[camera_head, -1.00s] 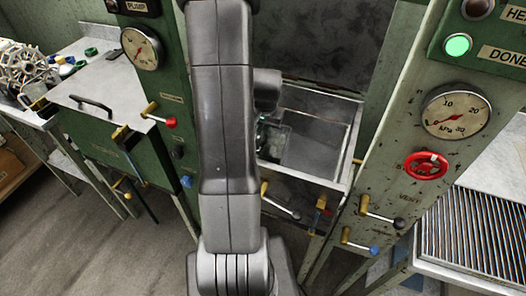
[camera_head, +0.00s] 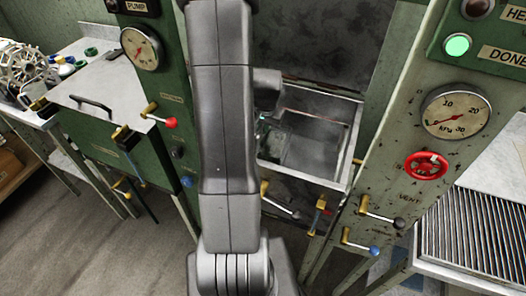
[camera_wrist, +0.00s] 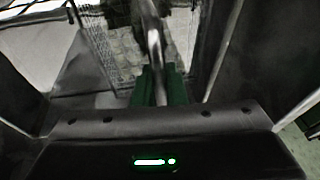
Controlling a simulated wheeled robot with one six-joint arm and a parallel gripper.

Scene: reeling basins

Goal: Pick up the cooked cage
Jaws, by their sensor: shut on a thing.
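The cooked cage (camera_wrist: 123,45) shows in the wrist view as a wire-mesh box with pale, lumpy contents. A shiny metal handle bar (camera_wrist: 154,40) rises across it. My gripper (camera_wrist: 161,88), with green finger pads, is shut on this bar. In the head view my arm covers most of the gripper and cage. I cannot tell how far the cage stands above the basin floor.
A green lamp (camera_head: 458,45) is lit by the DONE label at right. A red handwheel (camera_head: 426,165) and several levers stick out near the basin. A closed lidded basin (camera_head: 100,88) stands at left. A slatted rack (camera_head: 480,238) is at lower right.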

